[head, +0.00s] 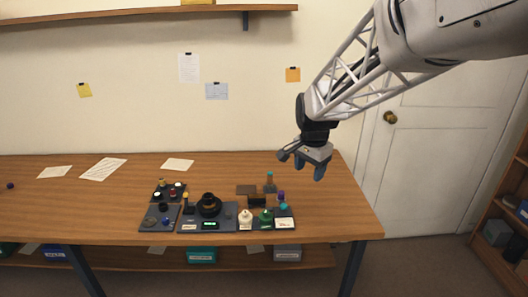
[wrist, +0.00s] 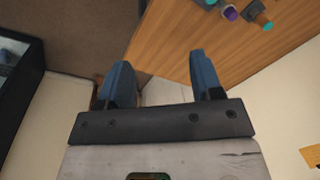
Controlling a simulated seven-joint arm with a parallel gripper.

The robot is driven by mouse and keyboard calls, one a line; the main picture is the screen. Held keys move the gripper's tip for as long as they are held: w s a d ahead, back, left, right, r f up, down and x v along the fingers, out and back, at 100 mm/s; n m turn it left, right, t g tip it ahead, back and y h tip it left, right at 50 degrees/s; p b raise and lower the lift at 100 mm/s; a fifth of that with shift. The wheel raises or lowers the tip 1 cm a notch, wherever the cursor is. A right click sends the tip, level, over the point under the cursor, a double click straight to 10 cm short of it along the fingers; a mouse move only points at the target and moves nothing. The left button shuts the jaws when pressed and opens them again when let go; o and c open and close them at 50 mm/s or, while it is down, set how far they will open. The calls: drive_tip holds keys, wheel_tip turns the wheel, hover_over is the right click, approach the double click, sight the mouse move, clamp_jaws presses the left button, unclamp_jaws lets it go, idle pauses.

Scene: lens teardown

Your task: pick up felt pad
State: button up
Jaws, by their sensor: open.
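My gripper (head: 302,165) is open and empty, raised above the right end of the workbench in the head view. In the wrist view its two blue fingers (wrist: 160,62) stand wide apart with nothing between them. I cannot single out the felt pad for sure. A flat brown piece (head: 245,189) lies behind the small parts, left of and below my gripper, and may be it. A dark brown block (head: 257,201) sits just in front of that piece.
The workbench (head: 330,215) holds dark trays with a black lens-like part (head: 208,205), a white bottle (head: 245,223) and a green bottle (head: 266,216). Teal- and purple-tipped parts stand at the right. Papers (head: 103,169) lie at the back left. The bench's right end is clear.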

drive_tip(key=w+a+f+m, duration=0.1)
drive_tip(key=w+f+m, duration=0.1)
drive_tip(key=w+f, duration=0.35)
drive_tip(key=w+a+f+m, duration=0.1)
drive_tip(key=w+f+m, duration=0.15)
drive_tip(key=w, duration=0.65)
drive_tip(key=m+g, duration=0.1)
drive_tip(key=m, duration=0.3)
hover_over(281, 192)
wheel_tip(281, 192, down, 12)
drive_tip(key=shift+f, duration=0.1)
drive_tip(key=shift+f, duration=1.3)
drive_tip(key=shift+f, duration=2.6)
drive_tip(key=c, duration=1.1)
